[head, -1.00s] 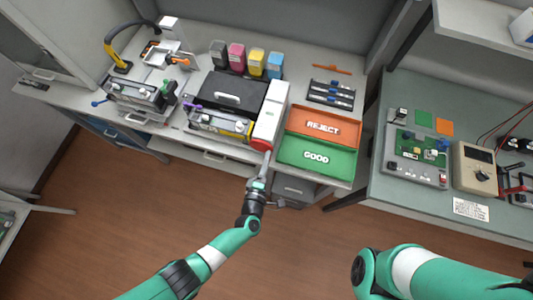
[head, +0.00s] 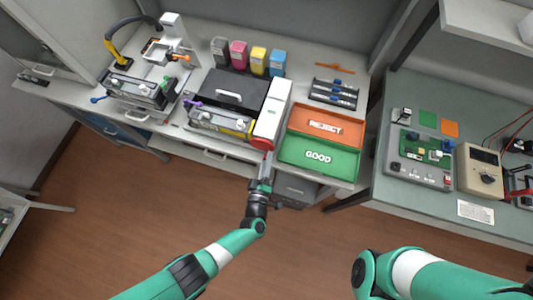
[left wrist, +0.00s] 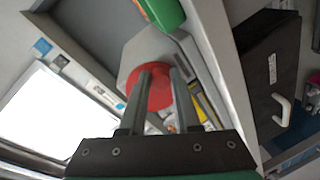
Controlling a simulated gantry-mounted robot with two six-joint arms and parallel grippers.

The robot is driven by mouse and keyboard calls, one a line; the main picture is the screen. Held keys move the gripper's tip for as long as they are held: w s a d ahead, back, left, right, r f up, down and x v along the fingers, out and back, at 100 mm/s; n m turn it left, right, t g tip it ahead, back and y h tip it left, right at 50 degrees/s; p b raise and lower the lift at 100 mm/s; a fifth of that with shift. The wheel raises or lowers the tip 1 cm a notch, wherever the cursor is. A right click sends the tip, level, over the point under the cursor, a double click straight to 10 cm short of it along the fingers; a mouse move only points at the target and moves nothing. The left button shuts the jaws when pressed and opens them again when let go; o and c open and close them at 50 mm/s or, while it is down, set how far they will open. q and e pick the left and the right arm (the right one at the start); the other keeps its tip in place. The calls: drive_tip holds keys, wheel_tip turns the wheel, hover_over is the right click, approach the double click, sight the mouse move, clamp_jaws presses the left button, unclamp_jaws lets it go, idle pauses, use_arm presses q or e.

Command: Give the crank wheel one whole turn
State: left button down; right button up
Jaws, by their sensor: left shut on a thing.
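The crank wheel (head: 262,144) is a red disc on the front end of the white box (head: 272,113), near the bench's front edge. In the left wrist view the red wheel (left wrist: 158,96) lies straight ahead, behind and between my finger pads. My left gripper (head: 265,158) points at it from the front. The left wrist view shows its two fingers (left wrist: 166,75) reaching across the wheel's face, shut on part of it. The exact grip spot is hidden by the fingers. My right gripper is not in view; only the green right arm shows at lower right.
The green GOOD tray (head: 318,158) and orange REJECT tray (head: 323,127) sit right of the white box. A black cartridge machine (head: 230,90) stands left of it. Toner bottles (head: 238,54) line the back. The floor before the bench is clear.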

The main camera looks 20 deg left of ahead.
use_arm(q)
drive_tip(key=c, duration=0.6)
unclamp_jaws()
drive_tip(key=shift+c, duration=0.2)
drive_tip(key=p+v, duration=0.4)
drive_tip(key=v, duration=0.7)
drive_tip(key=shift+s, duration=0.3)
drive_tip(key=shift+d, duration=0.1)
